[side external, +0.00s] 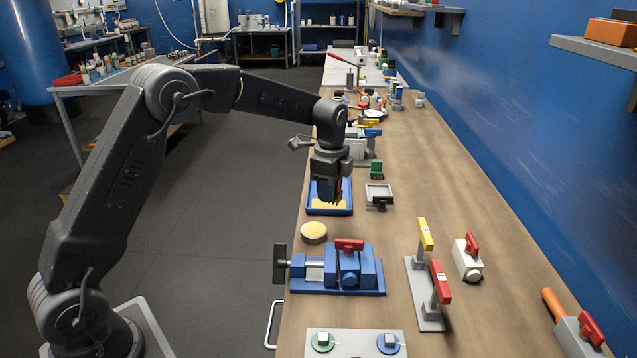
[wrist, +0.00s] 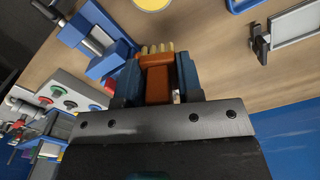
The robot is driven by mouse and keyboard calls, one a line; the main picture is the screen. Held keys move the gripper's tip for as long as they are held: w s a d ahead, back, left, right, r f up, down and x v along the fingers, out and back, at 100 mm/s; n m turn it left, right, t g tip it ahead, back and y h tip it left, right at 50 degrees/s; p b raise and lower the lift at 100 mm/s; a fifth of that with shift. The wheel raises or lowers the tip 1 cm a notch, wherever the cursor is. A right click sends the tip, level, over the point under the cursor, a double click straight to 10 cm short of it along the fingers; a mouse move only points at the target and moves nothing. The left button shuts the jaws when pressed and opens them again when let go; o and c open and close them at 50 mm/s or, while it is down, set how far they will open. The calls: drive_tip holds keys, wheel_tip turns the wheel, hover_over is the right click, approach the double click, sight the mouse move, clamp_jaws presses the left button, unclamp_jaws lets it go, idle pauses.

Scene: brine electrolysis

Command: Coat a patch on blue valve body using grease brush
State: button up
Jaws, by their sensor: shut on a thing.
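My gripper (side external: 333,190) points down over the blue tray, its fingers shut on the grease brush. In the wrist view my gripper (wrist: 157,82) has the brush (wrist: 158,78) between its two fingers, with orange-brown handle and tan bristles beyond the fingertips. The blue valve body (side external: 349,279) with a red lever (side external: 349,245) sits in a blue vise (side external: 309,287), nearer the camera than my gripper and apart from it. The blue tray (side external: 316,212) holds yellow grease (side external: 323,204). Whether the bristles touch the grease is unclear.
A round yellow-topped dish (side external: 314,231) stands between tray and vise. A small grey framed tray with a black clamp (side external: 379,194) is right of the blue tray. A grey stand with yellow and red levers (side external: 427,300) and a white valve (side external: 467,260) stand right. A button panel (side external: 356,342) is in front.

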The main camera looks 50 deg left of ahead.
drive_tip(key=s+d+r+m, duration=0.1)
drive_tip(key=s+d+m, duration=0.2)
drive_tip(key=d+m, duration=0.35)
drive_tip(key=s+d+r+m, duration=0.2)
drive_tip(key=s+d+m, duration=0.1)
drive_tip(key=d+m, duration=0.4)
hover_over(358, 264)
drive_tip(key=shift+s+f, duration=0.1)
drive_tip(key=shift+f, duration=3.1)
wheel_tip(358, 264, down, 2)
drive_tip(key=shift+s+a, duration=0.55)
drive_tip(key=shift+s, duration=0.05)
drive_tip(key=shift+c, duration=0.4)
drive_tip(key=shift+s+a, duration=0.75)
drive_tip(key=shift+s, duration=0.15)
drive_tip(key=shift+w+d, duration=1.2)
drive_tip(key=shift+w, duration=0.15)
drive_tip(key=shift+w+d+r, duration=0.1)
drive_tip(key=shift+w+d, duration=0.05)
drive_tip(key=shift+w, duration=0.05)
wheel_tip(358, 264, up, 8)
